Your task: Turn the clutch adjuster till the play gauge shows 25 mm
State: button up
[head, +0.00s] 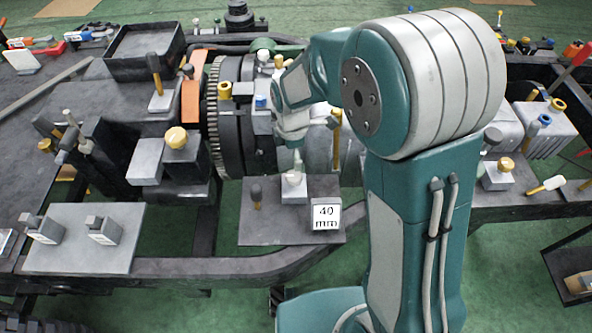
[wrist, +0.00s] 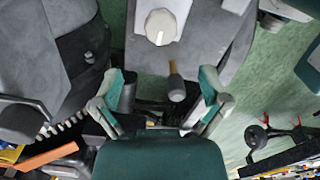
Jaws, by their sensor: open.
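The play gauge (head: 326,216) is a small white plate reading "40 mm", at the front right of a grey plate under the clutch housing. Behind it to the left is a pale block (head: 294,192), its top partly hidden by my gripper (head: 296,155). The wrist view shows a round whitish knob (wrist: 161,27) on a white block, probably the clutch adjuster; no label shows. A dark-headed peg with a tan stem (wrist: 177,82) stands on the same plate, also in the head view (head: 256,195). My gripper (wrist: 163,85) is open, with the knob beyond its fingertips and nothing held.
The toothed ring and dark drum (head: 235,125) stand close behind the plate. A yellow knob (head: 176,138) on a grey block is to the left, and a pale plate with two small blocks (head: 90,255) is at front left. Frame rails (head: 190,268) edge the front.

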aim_at(294, 175)
jog(key=f, duration=0.3)
jog(key=shift+a+f, duration=0.3)
jog(key=shift+a, duration=0.05)
jog(key=f, duration=0.1)
jog(key=d+f, duration=0.1)
jog(key=f, duration=0.3)
jog(key=shift+d, duration=0.3)
jog(key=shift+a+f, duration=0.15)
jog(key=shift+f, duration=0.2)
jog(key=shift+a, duration=0.35)
jog(key=c, duration=0.7)
jog(key=shift+d, duration=0.2)
jog(key=c, duration=0.4)
jog(key=shift+c, duration=0.2)
